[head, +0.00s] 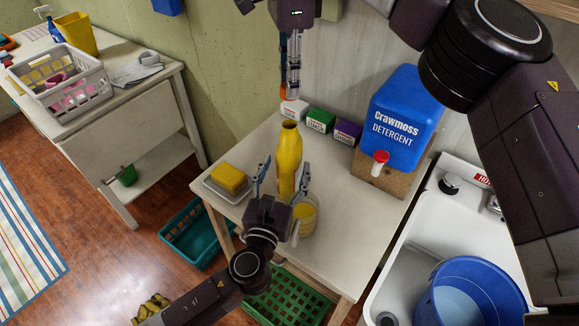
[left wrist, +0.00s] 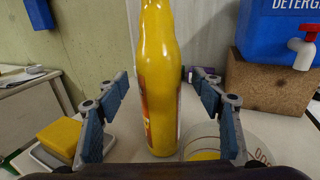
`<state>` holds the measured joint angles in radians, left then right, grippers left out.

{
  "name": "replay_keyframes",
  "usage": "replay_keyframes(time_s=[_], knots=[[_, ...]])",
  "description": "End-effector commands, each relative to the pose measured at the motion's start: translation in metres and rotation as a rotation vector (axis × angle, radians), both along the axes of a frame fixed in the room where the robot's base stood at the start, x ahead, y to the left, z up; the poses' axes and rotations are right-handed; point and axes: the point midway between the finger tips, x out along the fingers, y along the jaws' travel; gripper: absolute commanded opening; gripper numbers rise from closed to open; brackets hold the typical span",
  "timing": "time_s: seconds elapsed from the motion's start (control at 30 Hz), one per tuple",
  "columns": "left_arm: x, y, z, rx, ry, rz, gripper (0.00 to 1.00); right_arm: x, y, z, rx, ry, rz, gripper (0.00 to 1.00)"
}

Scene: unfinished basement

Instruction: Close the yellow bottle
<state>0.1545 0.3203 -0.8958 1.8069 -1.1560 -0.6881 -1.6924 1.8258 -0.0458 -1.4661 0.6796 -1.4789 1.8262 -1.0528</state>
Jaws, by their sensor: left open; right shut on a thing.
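The yellow bottle (head: 289,150) stands upright on the white table, with its open-looking mouth at the top. In the left wrist view the bottle (left wrist: 159,80) stands between the fingers, its top cut off by the frame. My left gripper (head: 282,172) is open, with one finger on each side of the bottle and visible gaps. It also shows in the left wrist view (left wrist: 160,92). My right gripper (head: 290,88) points down above and behind the bottle. It is shut on a small orange thing (head: 283,91), partly hidden; I cannot tell if it is the cap.
A yellow sponge on a dish (head: 216,191) is left of the bottle, and a round clear container (head: 312,228) is close on its right. Small boxes (head: 320,120) and a blue detergent tank (head: 403,105) stand behind. A sink (head: 420,225) with a blue bucket (head: 472,262) is right.

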Motion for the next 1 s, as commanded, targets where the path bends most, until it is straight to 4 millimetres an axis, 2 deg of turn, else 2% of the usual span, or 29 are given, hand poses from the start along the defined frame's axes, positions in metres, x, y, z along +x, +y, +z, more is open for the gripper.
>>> replay_keyframes(time_s=[0.03, 0.2, 0.6, 1.0], knots=[[0.009, -0.002, 0.001, 0.001, -0.002, 0.000, 0.61, 0.000, 0.000, 0.000, 0.000, 0.000, 0.000, 0.20], [0.025, -0.006, 0.000, 0.000, 0.000, 0.001, 0.61, 0.000, 0.000, 0.000, 0.000, 0.000, 0.000, 0.20], [0.031, -0.007, 0.000, 0.000, 0.000, 0.000, 0.61, 0.000, 0.000, 0.000, 0.000, 0.000, 0.000, 0.20], [0.030, -0.007, 0.000, 0.000, 0.001, 0.000, 0.18, 0.000, 0.000, 0.000, 0.000, 0.000, 0.000, 0.20]])
